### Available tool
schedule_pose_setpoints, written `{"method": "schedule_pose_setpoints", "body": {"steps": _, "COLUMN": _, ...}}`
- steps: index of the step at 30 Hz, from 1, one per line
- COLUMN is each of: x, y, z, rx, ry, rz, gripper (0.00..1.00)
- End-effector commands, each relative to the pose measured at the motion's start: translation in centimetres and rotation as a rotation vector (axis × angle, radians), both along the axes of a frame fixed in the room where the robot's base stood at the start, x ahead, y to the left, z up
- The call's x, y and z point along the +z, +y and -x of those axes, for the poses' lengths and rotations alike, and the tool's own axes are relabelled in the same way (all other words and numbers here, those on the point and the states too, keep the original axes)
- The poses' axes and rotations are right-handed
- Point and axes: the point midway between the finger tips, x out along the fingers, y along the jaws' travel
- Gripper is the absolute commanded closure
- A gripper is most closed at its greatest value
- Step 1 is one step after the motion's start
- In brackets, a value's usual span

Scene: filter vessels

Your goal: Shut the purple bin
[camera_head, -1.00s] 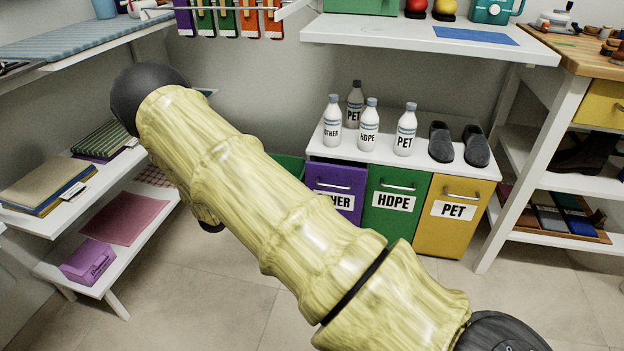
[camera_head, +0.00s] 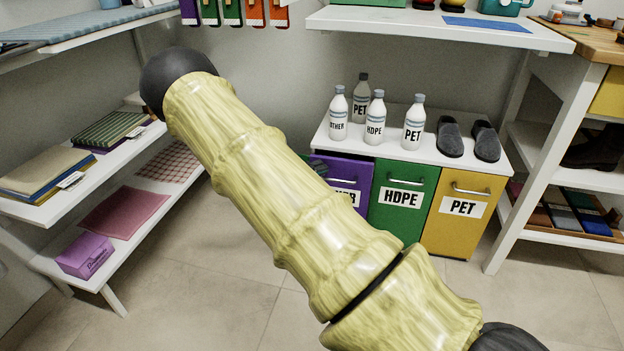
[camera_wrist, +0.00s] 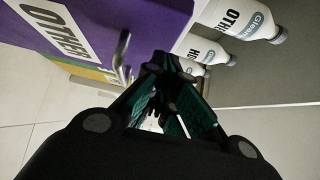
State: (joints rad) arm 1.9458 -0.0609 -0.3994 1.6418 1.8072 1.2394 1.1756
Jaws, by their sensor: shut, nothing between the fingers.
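The purple bin (camera_head: 343,172) with the OTHER label stands at the left end of the bin cabinet, left of the green HDPE bin. My arm covers its lower left part in the head view. In the wrist view, its purple front (camera_wrist: 150,22), label and metal handle (camera_wrist: 122,52) show close up at the upper left. I cannot tell whether its front is fully flush with the cabinet. My gripper (camera_wrist: 165,78) is shut and empty, with its fingertips close beside the handle side of the purple front; contact is unclear. In the head view it is mostly hidden.
White bottles (camera_head: 375,120) and dark slippers (camera_head: 468,140) stand on the white cabinet top (camera_head: 430,162) above the bins. The green bin (camera_head: 402,195) and yellow PET bin (camera_head: 462,215) are to the right. Shelves (camera_head: 110,240) stand at left. The floor is clear.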

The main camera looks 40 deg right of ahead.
Motion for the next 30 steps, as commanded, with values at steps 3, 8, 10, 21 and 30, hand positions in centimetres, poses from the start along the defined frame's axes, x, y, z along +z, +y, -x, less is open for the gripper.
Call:
{"method": "schedule_pose_setpoints", "body": {"steps": 3, "x": -0.1, "y": -0.6, "z": -0.5, "rx": 0.001, "ry": -0.001, "rz": 0.0, "gripper": 1.0}}
{"method": "schedule_pose_setpoints", "body": {"steps": 8, "x": 0.0, "y": -0.8, "z": -0.7, "rx": 0.001, "ry": 0.0, "rz": -0.001, "gripper": 1.0}}
{"method": "schedule_pose_setpoints", "body": {"steps": 10, "x": 0.0, "y": -0.8, "z": -0.7, "rx": 0.001, "ry": 0.0, "rz": -0.001, "gripper": 1.0}}
{"method": "schedule_pose_setpoints", "body": {"steps": 21, "x": 0.1, "y": -1.4, "z": -1.0, "rx": 0.001, "ry": 0.0, "rz": -0.001, "gripper": 1.0}}
{"method": "schedule_pose_setpoints", "body": {"steps": 30, "x": 0.0, "y": -3.1, "z": -2.1, "rx": 0.001, "ry": 0.0, "rz": -0.001, "gripper": 1.0}}
